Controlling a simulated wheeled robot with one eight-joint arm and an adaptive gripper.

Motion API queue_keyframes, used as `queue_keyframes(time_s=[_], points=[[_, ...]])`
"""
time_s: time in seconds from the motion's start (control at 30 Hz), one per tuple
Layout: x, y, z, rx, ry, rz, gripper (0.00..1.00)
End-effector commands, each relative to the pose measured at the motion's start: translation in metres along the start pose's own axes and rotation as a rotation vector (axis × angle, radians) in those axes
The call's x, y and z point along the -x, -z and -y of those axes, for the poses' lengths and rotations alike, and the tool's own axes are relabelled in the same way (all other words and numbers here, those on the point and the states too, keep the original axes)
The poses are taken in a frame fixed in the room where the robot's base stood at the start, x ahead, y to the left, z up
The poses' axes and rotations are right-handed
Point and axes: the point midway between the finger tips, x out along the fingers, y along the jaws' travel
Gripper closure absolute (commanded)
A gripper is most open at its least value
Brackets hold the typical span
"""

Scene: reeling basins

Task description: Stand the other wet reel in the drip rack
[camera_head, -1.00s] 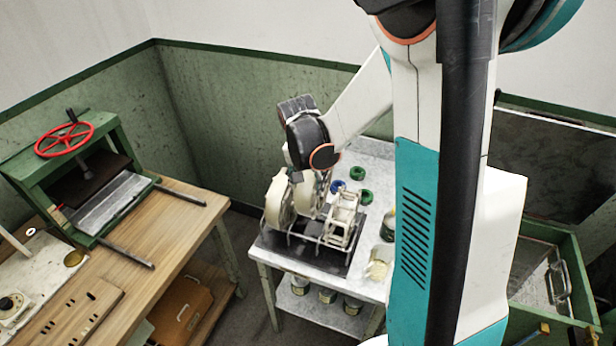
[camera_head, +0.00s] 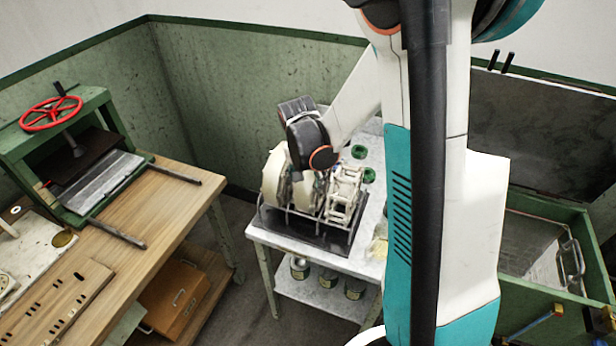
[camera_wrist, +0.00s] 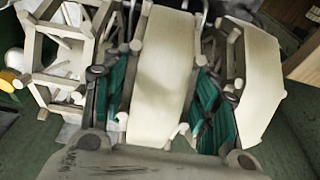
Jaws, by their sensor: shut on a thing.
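The drip rack (camera_head: 300,236), a dark tray with pale upright wires, sits on the light-topped table. My gripper (camera_wrist: 158,105) is shut on a reel wound with cream thread (camera_wrist: 162,65), its teal fingers on either side. In the head view this held reel (camera_head: 305,188) is at the rack's middle, partly behind my wrist; I cannot tell whether its bottom touches the tray. Another cream-wound reel (camera_head: 274,178) stands upright in the rack's left part and shows at right in the wrist view (camera_wrist: 255,85). A bare wooden reel frame (camera_head: 344,192) stands at the rack's right.
Green rings (camera_head: 359,152) lie behind the rack on the table (camera_head: 262,235). Several tins (camera_head: 300,268) stand on its lower shelf. A wooden bench (camera_head: 150,215) with a red-wheeled press (camera_head: 52,113) is at left. A green basin (camera_head: 545,225) with an upright lid is at right.

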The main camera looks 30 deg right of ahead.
Motion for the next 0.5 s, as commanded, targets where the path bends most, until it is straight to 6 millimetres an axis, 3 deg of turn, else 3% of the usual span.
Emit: queue_keyframes(time_s=[0.37,0.4,0.5], points=[[-0.0026,-0.0005,0.0001,0.0,0.0,0.0,0.75],[-0.0026,-0.0005,0.0,0.0,0.0,0.0,0.39],[-0.0026,-0.0005,0.0,0.0,0.0,0.0,0.22]])
